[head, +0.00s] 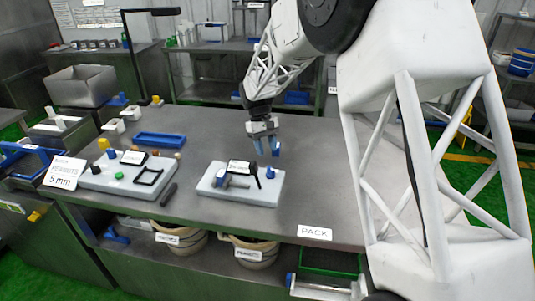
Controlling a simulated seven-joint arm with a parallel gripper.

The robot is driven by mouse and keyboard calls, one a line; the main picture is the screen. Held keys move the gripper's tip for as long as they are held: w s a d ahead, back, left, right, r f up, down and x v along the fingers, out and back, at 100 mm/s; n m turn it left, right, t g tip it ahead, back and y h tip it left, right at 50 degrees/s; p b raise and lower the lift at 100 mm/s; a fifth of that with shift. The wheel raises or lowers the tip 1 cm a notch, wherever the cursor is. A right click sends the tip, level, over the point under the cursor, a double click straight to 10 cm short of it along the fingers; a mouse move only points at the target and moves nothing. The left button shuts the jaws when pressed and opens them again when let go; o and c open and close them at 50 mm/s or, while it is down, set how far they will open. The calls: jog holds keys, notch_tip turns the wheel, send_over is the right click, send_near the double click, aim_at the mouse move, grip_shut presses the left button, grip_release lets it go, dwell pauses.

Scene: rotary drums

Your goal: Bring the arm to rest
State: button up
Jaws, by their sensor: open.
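My gripper (266,148) hangs above the table (310,200), pointing down with its blue-tipped fingers apart and nothing between them. It is above and just beyond the back right of a light grey block (250,193). On that block are a grey metal cylinder part, a blue piece (220,178), a small white label (238,167) and a black upright piece (256,176). My arm comes in from the upper right, and its white links hide much of the right side of the view.
A second grey board (105,185) with black frames and small coloured pieces lies left. A blue tray (160,140) is behind it. A PACK label (314,232) is at the front edge; two bins (250,252) hang below. The tabletop right of the block is clear.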

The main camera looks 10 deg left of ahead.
jog(key=shift+r, duration=0.1)
dwell(0.3)
jog(key=s+d+r+m+t+y, duration=0.1)
jog(key=s+d+r+m, duration=0.1)
jog(key=s+d+r, duration=0.75)
jog(key=s+d+r+m+t+y, duration=0.15)
jog(key=s+d+r, duration=0.45)
jog(key=d, duration=0.6)
jog(key=s+d+m+t, duration=0.1)
jog(key=s+d, duration=0.3)
jog(key=s, duration=0.5)
jog(key=s+d+f+m+t, duration=0.1)
jog(key=s+d, duration=0.3)
jog(key=s, duration=0.5)
jog(key=s+d+m+t, duration=0.1)
jog(key=s+d, duration=0.3)
jog(key=s, duration=0.5)
jog(key=shift+d+f+m+t, duration=0.3)
jog(key=shift+f+m+t, duration=0.05)
jog(key=shift+m, duration=0.4)
